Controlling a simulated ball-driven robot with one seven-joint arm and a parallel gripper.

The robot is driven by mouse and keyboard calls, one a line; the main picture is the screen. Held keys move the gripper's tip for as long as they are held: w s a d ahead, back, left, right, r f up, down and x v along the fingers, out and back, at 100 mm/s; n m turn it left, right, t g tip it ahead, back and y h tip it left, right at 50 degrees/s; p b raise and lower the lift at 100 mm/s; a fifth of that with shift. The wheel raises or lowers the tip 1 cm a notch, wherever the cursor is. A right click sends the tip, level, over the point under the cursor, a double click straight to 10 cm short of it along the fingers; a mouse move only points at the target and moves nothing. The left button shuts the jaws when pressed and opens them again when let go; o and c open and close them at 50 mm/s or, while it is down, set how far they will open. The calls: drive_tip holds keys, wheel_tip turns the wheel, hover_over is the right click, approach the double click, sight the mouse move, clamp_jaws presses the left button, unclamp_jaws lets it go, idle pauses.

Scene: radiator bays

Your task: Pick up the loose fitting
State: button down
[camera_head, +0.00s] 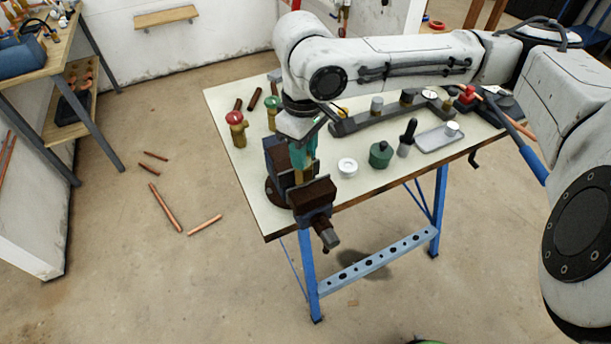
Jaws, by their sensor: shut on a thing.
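My gripper (302,158) points down over the near left corner of the workbench, its teal fingers shut on a brass-coloured fitting (304,176). Only a small part of the fitting shows below the fingers. It is at the jaws of a dark, rusty vise (313,194) mounted on the bench edge. I cannot tell whether the fitting touches the vise jaws.
The workbench (255,205) also carries a red-capped brass valve (236,128), a green-capped one (271,112), a white ring (347,167), a green pot (381,154) and a grey tray (437,137). Copper pipes (165,208) lie on the floor at left.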

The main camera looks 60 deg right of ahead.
drive_tip(key=shift+r+p, duration=2.25)
drive_tip(key=shift+r, duration=0.05)
